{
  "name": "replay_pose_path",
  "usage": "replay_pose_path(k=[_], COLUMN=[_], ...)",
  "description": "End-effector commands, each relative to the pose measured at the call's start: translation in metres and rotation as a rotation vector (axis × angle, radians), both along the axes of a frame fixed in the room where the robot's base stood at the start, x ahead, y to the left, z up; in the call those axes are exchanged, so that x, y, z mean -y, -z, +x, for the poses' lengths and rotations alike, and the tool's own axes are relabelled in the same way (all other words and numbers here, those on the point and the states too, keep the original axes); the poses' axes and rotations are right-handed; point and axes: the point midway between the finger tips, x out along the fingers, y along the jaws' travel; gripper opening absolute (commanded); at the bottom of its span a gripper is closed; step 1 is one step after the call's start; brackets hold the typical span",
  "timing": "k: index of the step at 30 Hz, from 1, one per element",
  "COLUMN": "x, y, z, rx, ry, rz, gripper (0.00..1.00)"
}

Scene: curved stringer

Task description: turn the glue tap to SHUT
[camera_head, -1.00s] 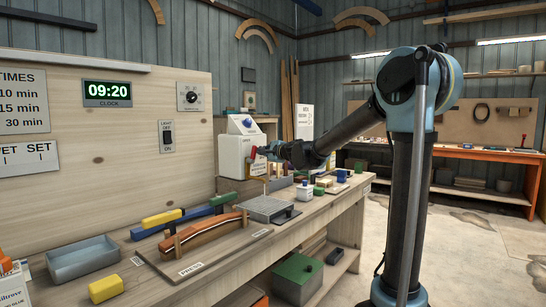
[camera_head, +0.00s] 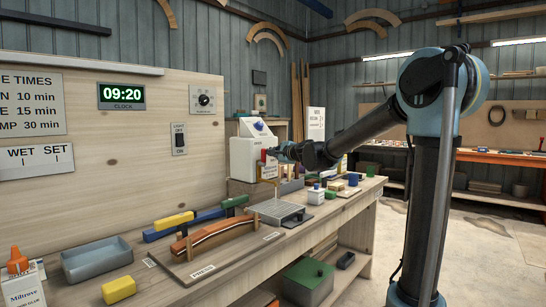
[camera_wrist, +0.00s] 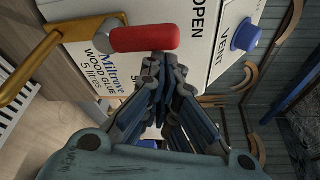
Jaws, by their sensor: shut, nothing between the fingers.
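The white glue container (camera_wrist: 195,25) fills the top of the wrist view, with a "Miltrove WOOD GLUE 5 litres" label and a blue vent cap (camera_wrist: 246,37). It stands at the back of the bench in the head view (camera_head: 243,158). The tap's red handle (camera_wrist: 143,38) lies across the picture in the wrist view, with a brass spout (camera_wrist: 40,65) at left. My gripper (camera_wrist: 162,62) is shut and empty, its fingertips right beside the red handle's end; I cannot tell whether they touch. In the head view my gripper (camera_head: 272,153) is at the container's front.
The bench (camera_head: 240,262) holds a clamped curved wooden piece (camera_head: 208,237), a grey tray (camera_head: 97,260), a yellow block (camera_head: 119,289) and small bottles and blocks right of the container. A green box (camera_head: 308,282) sits below. The floor at right is clear.

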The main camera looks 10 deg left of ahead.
Motion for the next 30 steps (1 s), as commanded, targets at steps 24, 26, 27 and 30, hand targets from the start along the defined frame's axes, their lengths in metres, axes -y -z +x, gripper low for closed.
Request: replay_pose_path(k=[24,26,27,30], x=[0.033,0.039,0.043,0.052], y=[0.002,0.002,0.002,0.002], z=[-0.007,-0.013,-0.018,-0.029], rx=[-0.002,-0.002,-0.002,-0.002], ry=[-0.013,-0.012,-0.012,-0.012], rz=[0.000,0.000,0.001,0.000], gripper=[0.00,0.00,0.00,0.00])
